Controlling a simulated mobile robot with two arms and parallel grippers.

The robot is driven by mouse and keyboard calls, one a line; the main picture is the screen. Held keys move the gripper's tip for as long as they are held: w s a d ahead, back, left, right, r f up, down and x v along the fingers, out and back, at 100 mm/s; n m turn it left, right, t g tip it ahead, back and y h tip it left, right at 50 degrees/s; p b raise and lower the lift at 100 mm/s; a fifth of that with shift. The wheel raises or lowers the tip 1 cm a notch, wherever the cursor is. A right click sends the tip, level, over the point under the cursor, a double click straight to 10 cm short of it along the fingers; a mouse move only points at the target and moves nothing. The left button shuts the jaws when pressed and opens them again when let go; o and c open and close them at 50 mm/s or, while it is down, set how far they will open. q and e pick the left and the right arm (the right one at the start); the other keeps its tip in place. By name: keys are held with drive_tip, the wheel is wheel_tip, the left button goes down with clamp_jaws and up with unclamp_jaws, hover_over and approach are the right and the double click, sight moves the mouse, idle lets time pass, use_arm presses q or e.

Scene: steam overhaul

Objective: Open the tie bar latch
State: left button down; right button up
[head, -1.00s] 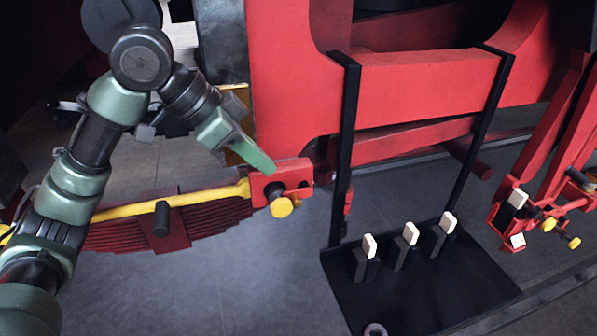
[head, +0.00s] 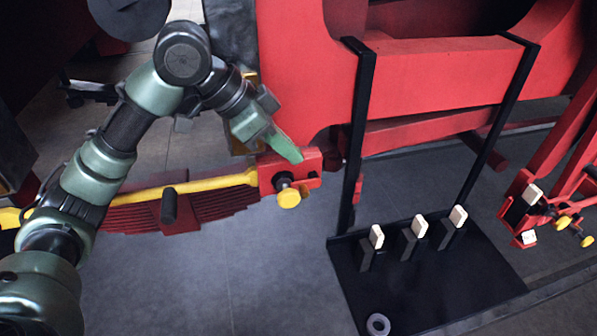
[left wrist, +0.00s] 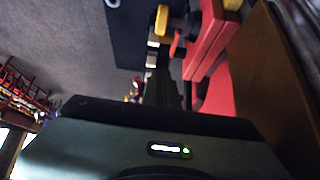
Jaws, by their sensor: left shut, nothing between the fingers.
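A yellow bar (head: 210,184) runs from the left along a stack of red leaf plates and ends at a red block (head: 268,176). A black pin with a yellow end cap (head: 289,198) sticks out of the block's front; the cap also shows in the left wrist view (left wrist: 162,18). I cannot tell which of these parts is the latch. My left gripper (head: 296,157) is shut and empty. Its green fingertips are at the block's top, above the pin; whether they touch it is unclear. The right gripper is not in view.
A black tray (head: 375,290) with several white-topped dark pegs and a grey ring (head: 378,324) lies at right. Black posts (head: 361,120) rise beside a large red frame (head: 430,70). Another red linkage with yellow knobs (head: 563,222) is at far right. Floor below the bar is clear.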

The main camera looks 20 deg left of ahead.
sight(295, 183)
use_arm(q)
drive_tip(key=p+x, duration=0.1)
drive_tip(key=x, duration=0.2)
drive_tip(key=shift+d+f, duration=0.2)
drive_tip(key=shift+d, duration=0.1)
drive_tip(key=shift+s+a+f+p, duration=0.1)
drive_tip(key=shift+a+f+p, duration=0.1)
drive_tip(key=shift+f, duration=0.5)
drive_tip(key=shift+a+f+p, duration=0.1)
drive_tip(key=shift+f+p, duration=0.15)
drive_tip(key=shift+f, duration=0.45)
drive_tip(key=shift+s+a+f+p, duration=0.1)
drive_tip(key=shift+f+p, duration=0.1)
drive_tip(key=shift+f, duration=0.5)
drive_tip(key=shift+w+d, duration=0.1)
drive_tip(key=shift+w, duration=0.05)
drive_tip(key=h+b, duration=0.1)
drive_tip(key=b, duration=0.1)
drive_tip(key=f+t+b, duration=0.1)
drive_tip(key=b, duration=0.2)
drive_tip(key=shift+a+f+h, duration=0.25)
drive_tip(key=shift+h, duration=0.15)
drive_tip(key=shift+r, duration=0.15)
drive_tip(key=shift+r+t+h+b, duration=0.15)
drive_tip(key=shift+t+h+b, duration=0.15)
drive_tip(key=shift+t+b, duration=0.1)
drive_tip(key=shift+r, duration=0.2)
